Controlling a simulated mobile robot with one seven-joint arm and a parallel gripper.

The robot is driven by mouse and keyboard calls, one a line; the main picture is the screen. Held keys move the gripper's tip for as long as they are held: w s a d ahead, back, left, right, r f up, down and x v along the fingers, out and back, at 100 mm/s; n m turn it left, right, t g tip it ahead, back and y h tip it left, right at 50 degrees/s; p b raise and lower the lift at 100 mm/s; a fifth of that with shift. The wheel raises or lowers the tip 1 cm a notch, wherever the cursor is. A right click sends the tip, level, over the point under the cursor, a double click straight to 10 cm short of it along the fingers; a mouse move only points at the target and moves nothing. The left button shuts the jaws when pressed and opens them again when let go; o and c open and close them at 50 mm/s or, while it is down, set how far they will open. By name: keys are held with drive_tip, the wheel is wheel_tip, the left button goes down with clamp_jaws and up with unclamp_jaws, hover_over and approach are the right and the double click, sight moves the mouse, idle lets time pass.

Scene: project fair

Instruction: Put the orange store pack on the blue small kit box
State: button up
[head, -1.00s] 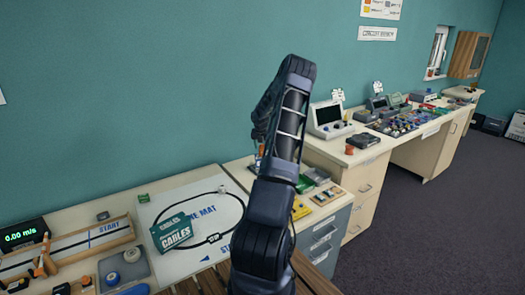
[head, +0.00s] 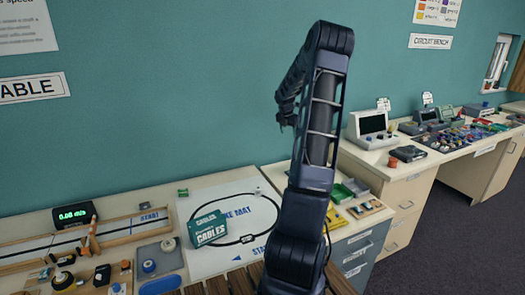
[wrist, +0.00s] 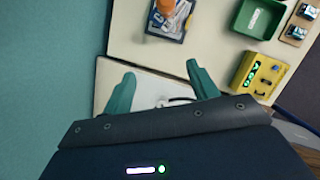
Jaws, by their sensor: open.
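My gripper (wrist: 160,78) is open in the wrist view, its two teal fingers apart with nothing between them. In the head view it hangs (head: 283,122) at the left of my raised arm, in front of the wall; its fingers are too small to judge there. An orange thing (wrist: 167,6), cut by the top edge of the wrist view, is on or over a small blue item (wrist: 163,27). I cannot tell whether these are the store pack and the kit box. Neither shows clearly in the head view, where my arm covers part of the cabinet top.
A green tray (wrist: 259,18) and a yellow device (wrist: 257,76) are on the cabinet top at the right of the wrist view. A teal cables pack (head: 210,230) lies on the white mat (head: 205,262). The circuit bench (head: 395,168) is crowded at the right.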

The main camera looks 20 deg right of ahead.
drive_tip(key=s+a+r+m, duration=0.6)
drive_tip(key=s+a+r, duration=0.25)
drive_tip(key=a, duration=0.35)
drive_tip(key=s+a+r+m, duration=0.5)
drive_tip(key=s+a+r, duration=0.2)
drive_tip(key=s+a, duration=0.3)
drive_tip(key=s+a+m+t+y, duration=0.1)
drive_tip(key=s+a+m, duration=0.5)
drive_tip(key=s, duration=0.6)
drive_tip(key=s+a+m+t+y, duration=0.1)
drive_tip(key=s+a+m, duration=0.5)
drive_tip(key=s, duration=0.6)
drive_tip(key=shift+s+a+m+y, duration=0.3)
drive_tip(key=shift+a+y, duration=0.2)
drive_tip(key=shift+a, duration=0.4)
